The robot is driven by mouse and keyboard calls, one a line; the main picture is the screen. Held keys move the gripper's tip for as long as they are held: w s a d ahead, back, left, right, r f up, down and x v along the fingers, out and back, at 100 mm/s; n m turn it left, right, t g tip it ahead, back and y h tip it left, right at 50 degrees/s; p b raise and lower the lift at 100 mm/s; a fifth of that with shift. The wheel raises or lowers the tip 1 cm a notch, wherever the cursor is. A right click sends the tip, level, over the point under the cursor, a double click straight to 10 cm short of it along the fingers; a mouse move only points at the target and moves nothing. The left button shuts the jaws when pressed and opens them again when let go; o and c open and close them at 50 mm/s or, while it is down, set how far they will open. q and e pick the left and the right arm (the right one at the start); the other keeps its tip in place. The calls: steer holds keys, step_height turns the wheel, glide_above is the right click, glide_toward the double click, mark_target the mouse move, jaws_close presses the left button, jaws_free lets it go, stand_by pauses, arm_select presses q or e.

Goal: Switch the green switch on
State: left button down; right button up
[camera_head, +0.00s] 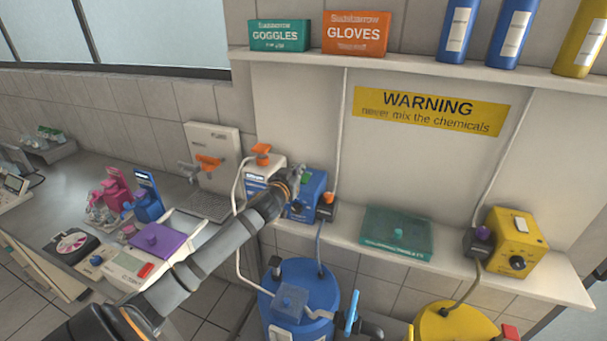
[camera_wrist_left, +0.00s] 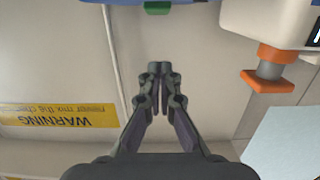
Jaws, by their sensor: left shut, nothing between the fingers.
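The green switch (camera_wrist_left: 158,8) shows in the left wrist view at the top edge, on the blue box (camera_wrist_left: 120,2); that view is upside down. In the head view the blue box (camera_head: 316,184) stands on the wall shelf, and I cannot make out the green switch there, near my gripper. My left gripper (camera_head: 297,174) is in front of the blue box near its upper part. In the wrist view its fingers (camera_wrist_left: 160,70) are together and empty, with a visible gap in the picture between the tips and the switch. My right gripper is not in view.
Beside the blue box is a white device with an orange knob (camera_head: 261,150). A teal mat (camera_head: 398,232) and a yellow box (camera_head: 515,245) are further right on the shelf. A blue tank (camera_head: 318,284) stands below.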

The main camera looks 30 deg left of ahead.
mark_target(304, 180)
arm_select(q)
steer(key=p+x, duration=0.1)
steer(key=x, duration=0.2)
steer(key=shift+w, duration=0.3)
step_height(304, 180, down, 3)
steer(key=shift+w+r+p, duration=0.1)
steer(key=shift+p, duration=0.2)
steer(key=shift+f, duration=0.55)
steer(key=shift+f, duration=0.1)
